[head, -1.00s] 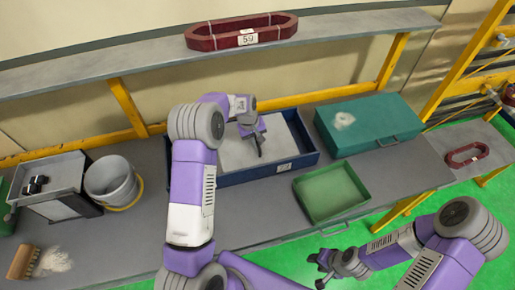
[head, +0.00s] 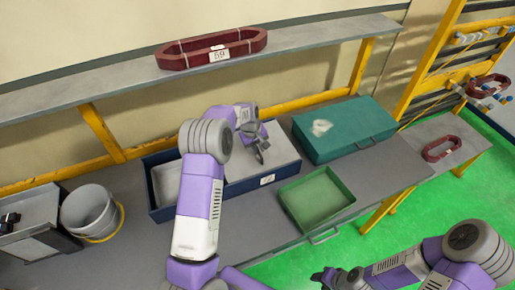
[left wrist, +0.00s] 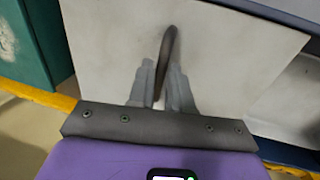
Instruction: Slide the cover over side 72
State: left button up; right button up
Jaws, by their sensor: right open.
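The blue box (head: 286,171) stands on the bench with a small label on its front wall, too small to read. The flat pale cover (head: 238,163) lies over its right part. In the left wrist view the cover (left wrist: 100,50) fills the middle, with a dark upright handle (left wrist: 169,45) on it. My left gripper (head: 262,153) is over the cover. In the left wrist view its fingers (left wrist: 163,75) are closed around the handle. My right gripper (head: 325,277) is open and empty, off the bench's front edge. My left arm hides part of the box.
A teal chest (head: 345,130) stands right of the box, with a green tray (head: 318,198) in front. A grey bucket (head: 90,213) and a grey bin (head: 32,212) stand left. Red coils lie on the shelf above (head: 212,48) and on the side table (head: 442,148).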

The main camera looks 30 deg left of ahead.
pick_arm(q)
jog(key=o, duration=0.3)
jog(key=shift+r, duration=0.1)
notch_tip(320, 180, up, 7)
jog(key=s, duration=0.1)
jog(key=shift+a, duration=0.4)
jog(key=shift+s, duration=0.1)
